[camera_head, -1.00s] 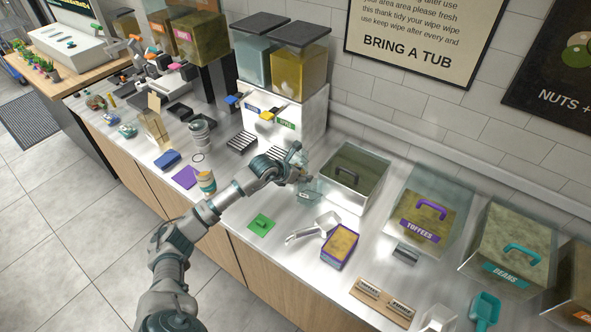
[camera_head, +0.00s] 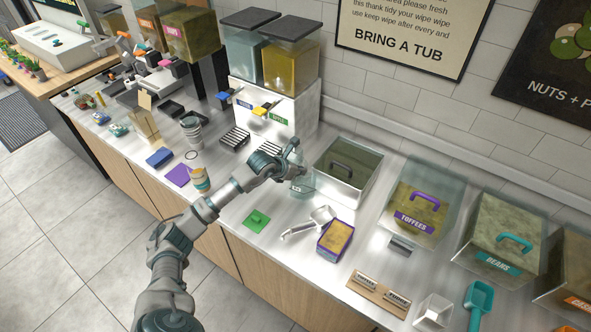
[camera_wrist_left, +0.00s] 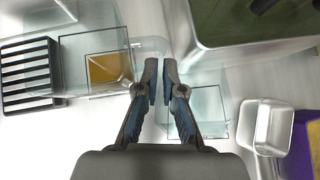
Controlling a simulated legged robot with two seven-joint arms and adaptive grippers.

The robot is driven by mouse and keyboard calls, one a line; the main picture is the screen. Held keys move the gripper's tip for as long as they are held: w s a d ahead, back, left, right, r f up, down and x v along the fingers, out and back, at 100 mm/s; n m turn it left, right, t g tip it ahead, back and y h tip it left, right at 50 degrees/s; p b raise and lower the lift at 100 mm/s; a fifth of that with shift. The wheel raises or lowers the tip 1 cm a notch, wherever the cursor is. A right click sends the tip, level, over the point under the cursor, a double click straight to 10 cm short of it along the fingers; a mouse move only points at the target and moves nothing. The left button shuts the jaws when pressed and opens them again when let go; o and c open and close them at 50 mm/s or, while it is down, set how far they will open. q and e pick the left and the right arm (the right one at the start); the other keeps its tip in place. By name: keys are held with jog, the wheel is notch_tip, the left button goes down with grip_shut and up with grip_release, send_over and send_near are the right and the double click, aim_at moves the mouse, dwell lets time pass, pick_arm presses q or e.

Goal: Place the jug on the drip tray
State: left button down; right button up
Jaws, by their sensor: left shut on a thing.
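The jug (camera_head: 301,187) is clear and see-through, at the left front corner of the steel bin. My left gripper (camera_head: 297,172) is shut on it. In the left wrist view the gripper's fingers (camera_wrist_left: 161,78) are close together, with clear walls of the jug (camera_wrist_left: 208,108) beside and below them. I cannot tell whether the jug touches the counter. Two dark slatted drip trays stand before the white dispenser: one at left (camera_head: 235,138), one at right (camera_head: 271,151), partly behind my gripper. A slatted tray (camera_wrist_left: 28,75) also shows at left in the left wrist view. My right gripper is out of view.
The white dispenser (camera_head: 300,116) with blue and yellow levers stands behind the trays. The steel bin (camera_head: 366,190) is close right of the gripper. A metal scoop (camera_head: 305,225), a purple-edged box (camera_head: 335,240) and a green pad (camera_head: 256,220) lie in front.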

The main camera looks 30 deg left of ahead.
aim_at(298, 156)
pick_arm(q)
jog(key=shift+s+a+f, duration=0.15)
jog(key=shift+a+f, duration=0.05)
jog(key=shift+f, duration=0.4)
jog(key=shift+s+a+f, duration=0.1)
jog(key=shift+a+f, duration=0.1)
jog(key=shift+f, duration=0.35)
jog(key=shift+d+r, duration=0.1)
jog(key=shift+r, duration=0.1)
jog(key=shift+w+r, duration=0.2)
jog(key=shift+r, duration=0.4)
jog(key=r, duration=0.2)
jog(key=w+r, duration=0.1)
jog(key=shift+w+a+r, duration=0.1)
jog(key=shift+a+r, duration=0.2)
jog(key=r, duration=0.3)
jog(key=shift+s, duration=0.2)
jog(key=shift+d+r, duration=0.4)
jog(key=shift+r, duration=0.45)
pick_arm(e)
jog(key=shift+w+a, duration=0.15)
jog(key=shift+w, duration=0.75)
